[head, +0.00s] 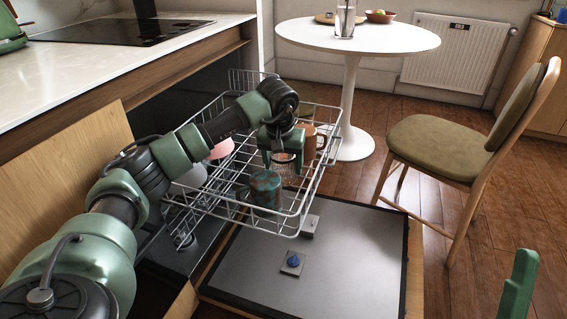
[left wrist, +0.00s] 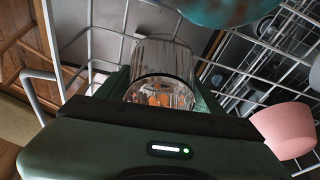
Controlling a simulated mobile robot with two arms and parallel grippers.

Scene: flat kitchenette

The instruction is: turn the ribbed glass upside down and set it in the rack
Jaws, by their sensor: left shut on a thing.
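My left gripper (head: 284,154) reaches down over the right part of the pulled-out wire rack (head: 290,225). It is shut on the clear ribbed glass (head: 285,172), which shows below the fingers. In the left wrist view the glass (left wrist: 163,55) sits between the green fingers, with wires of the rack behind it. I cannot tell which end of the glass is its mouth, or whether it touches the rack wires. A green part at the lower right edge (head: 519,287) seems to be of my right gripper; its jaw state does not show.
In the rack, a teal and brown cup (head: 266,188) stands just in front of the glass and a brown mug (head: 309,146) just behind. A pink bowl (head: 222,148) and white dishes are at the left. The open dishwasher door (head: 335,255) lies below; a chair (head: 440,152) stands right.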

